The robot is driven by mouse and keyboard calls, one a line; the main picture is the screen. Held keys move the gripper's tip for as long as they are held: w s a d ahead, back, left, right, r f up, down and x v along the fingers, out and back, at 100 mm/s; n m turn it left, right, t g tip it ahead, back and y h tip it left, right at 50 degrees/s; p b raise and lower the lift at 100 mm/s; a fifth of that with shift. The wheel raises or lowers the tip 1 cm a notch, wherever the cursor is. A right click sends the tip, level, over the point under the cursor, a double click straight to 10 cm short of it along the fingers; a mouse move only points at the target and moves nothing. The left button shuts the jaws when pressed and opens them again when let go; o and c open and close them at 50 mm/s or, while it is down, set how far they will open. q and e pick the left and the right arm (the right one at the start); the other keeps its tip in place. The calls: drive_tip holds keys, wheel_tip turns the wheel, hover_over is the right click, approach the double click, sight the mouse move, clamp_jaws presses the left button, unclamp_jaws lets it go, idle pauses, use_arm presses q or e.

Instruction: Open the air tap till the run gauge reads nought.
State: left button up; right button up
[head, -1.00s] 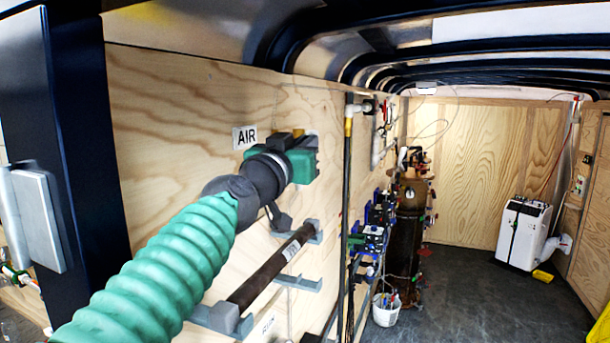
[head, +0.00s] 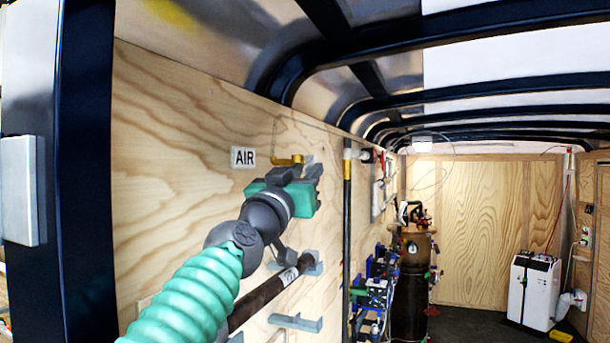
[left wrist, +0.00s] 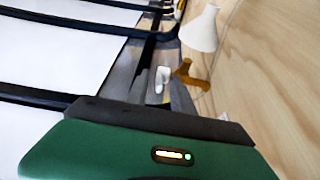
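The air tap has a yellow handle (head: 288,160) on the plywood wall, just right of the AIR label (head: 243,157). My left gripper (head: 298,173), green with grey fingers, is just below the handle in the head view. Its fingers look apart, with nothing seen between them. In the left wrist view the handle (left wrist: 189,76) shows orange-brown under a white cone-shaped part, right of the grey fingers (left wrist: 163,88). I cannot tell whether a finger touches the handle. The run gauge cannot be made out. My right gripper is not in view.
A dark horizontal bar (head: 262,298) on grey brackets runs along the wall below my left gripper. A vertical dark pipe (head: 346,220) stands to its right. Further back are a brown tank (head: 411,270) and a white machine (head: 532,290) on the dark floor.

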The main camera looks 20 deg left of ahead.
use_arm(q)
drive_tip(key=shift+s, duration=0.1)
drive_tip(key=b+v, duration=0.6)
drive_tip(key=v, duration=0.1)
drive_tip(key=shift+f, duration=0.15)
